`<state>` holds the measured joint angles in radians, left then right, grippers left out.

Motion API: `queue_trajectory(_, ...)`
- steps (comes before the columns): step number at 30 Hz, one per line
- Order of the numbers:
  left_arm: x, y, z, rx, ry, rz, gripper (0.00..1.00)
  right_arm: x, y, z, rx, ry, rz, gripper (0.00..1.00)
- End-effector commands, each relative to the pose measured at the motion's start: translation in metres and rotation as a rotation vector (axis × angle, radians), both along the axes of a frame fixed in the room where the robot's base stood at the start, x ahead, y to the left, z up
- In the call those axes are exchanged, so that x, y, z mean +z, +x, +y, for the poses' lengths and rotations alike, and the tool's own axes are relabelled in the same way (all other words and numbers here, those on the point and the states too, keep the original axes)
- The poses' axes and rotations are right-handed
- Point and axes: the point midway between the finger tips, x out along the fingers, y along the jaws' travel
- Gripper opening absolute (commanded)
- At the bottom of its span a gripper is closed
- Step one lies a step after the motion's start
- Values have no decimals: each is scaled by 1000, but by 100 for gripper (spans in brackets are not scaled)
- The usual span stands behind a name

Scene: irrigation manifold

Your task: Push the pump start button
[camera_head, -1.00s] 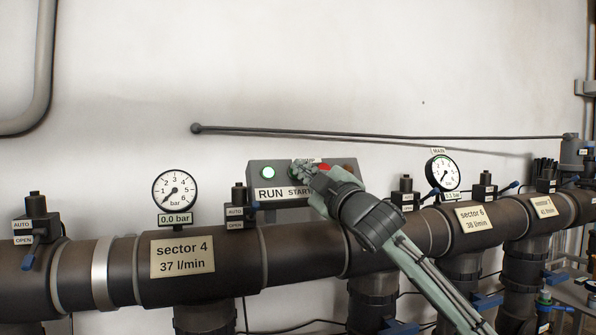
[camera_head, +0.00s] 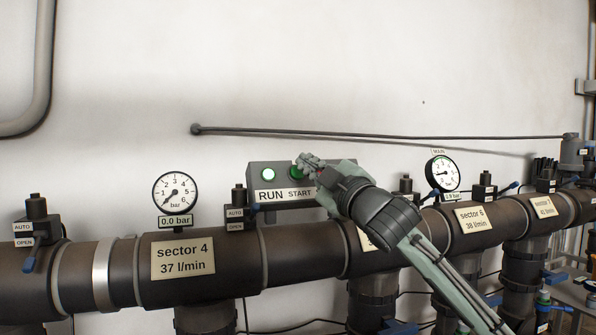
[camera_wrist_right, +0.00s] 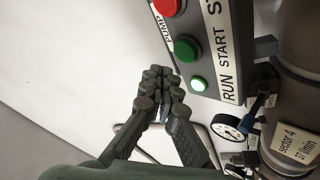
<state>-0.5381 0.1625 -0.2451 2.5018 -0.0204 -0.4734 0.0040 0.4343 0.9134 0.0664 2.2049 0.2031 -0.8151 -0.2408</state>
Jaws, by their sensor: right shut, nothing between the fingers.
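The grey pump control box (camera_head: 253,182) is on the wall behind the pipe, labelled RUN and START. Its green start button (camera_head: 297,173) shows just left of my right gripper (camera_head: 308,162); in the right wrist view the button (camera_wrist_right: 187,48) is fully visible. My right gripper's fingers are shut and empty. In the wrist view the fingertips (camera_wrist_right: 160,76) are left of the box, and no contact with the button shows. My left gripper is out of view.
A red button (camera_wrist_right: 168,6) sits beside the start button. A thick dark pipe (camera_head: 300,248) crosses below the box, with valves and the sector 4 gauge (camera_head: 175,192). The main gauge (camera_head: 441,173) stands right of my arm.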

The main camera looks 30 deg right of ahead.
Motion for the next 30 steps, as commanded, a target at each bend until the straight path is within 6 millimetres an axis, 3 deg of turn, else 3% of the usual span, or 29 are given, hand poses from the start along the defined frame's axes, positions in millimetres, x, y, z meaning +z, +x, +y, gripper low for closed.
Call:
queue_trajectory(10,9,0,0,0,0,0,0,16,-26,7,0,-1,1,0)
queue_trajectory(30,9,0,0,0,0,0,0,16,-28,7,0,0,1,0)
